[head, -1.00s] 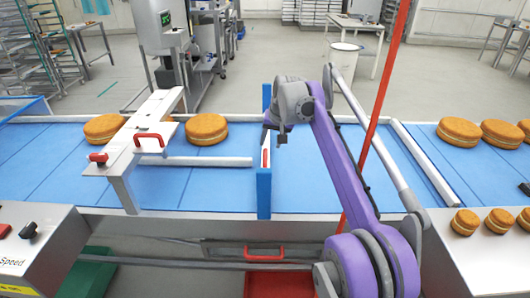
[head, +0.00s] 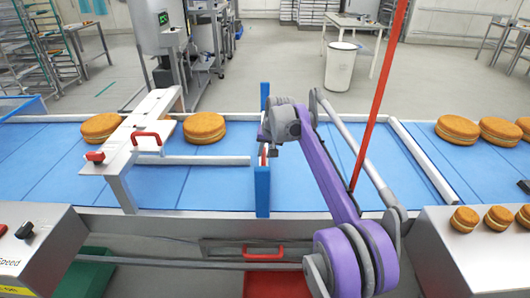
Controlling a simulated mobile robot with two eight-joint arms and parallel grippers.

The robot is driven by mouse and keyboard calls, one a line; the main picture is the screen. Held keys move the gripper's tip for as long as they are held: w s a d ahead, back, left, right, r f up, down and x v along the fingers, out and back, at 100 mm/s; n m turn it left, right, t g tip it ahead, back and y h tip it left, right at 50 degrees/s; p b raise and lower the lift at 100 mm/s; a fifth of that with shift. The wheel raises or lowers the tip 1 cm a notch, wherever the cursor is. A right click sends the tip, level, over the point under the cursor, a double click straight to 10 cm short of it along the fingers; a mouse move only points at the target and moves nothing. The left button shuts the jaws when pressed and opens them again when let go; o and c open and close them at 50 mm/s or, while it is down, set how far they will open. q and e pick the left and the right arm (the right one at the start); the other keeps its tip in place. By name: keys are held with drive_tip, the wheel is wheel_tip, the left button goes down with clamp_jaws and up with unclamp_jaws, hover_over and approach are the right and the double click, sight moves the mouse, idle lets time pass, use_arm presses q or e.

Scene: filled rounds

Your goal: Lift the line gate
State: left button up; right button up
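The line gate (head: 262,190) stands across the blue conveyor as two blue posts, one at the near edge and one at the far edge. A narrow white and red part shows between the posts, mostly covered by my gripper. My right gripper (head: 267,137), on the purple arm from the right, is at the upper part of the gate, between the posts. Its fingers are small and partly hidden, so I cannot tell whether they are shut or touch the gate. My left gripper is not in view.
A white bridge (head: 122,140) with a red handle (head: 147,140) spans the belt at left. Filled rounds (head: 204,127) lie near it; more rounds (head: 458,129) lie at right. A slanting red pole (head: 381,100) rises behind my arm. A white rail (head: 195,160) lies on the belt.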

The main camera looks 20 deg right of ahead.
clamp_jaws()
idle(1.1)
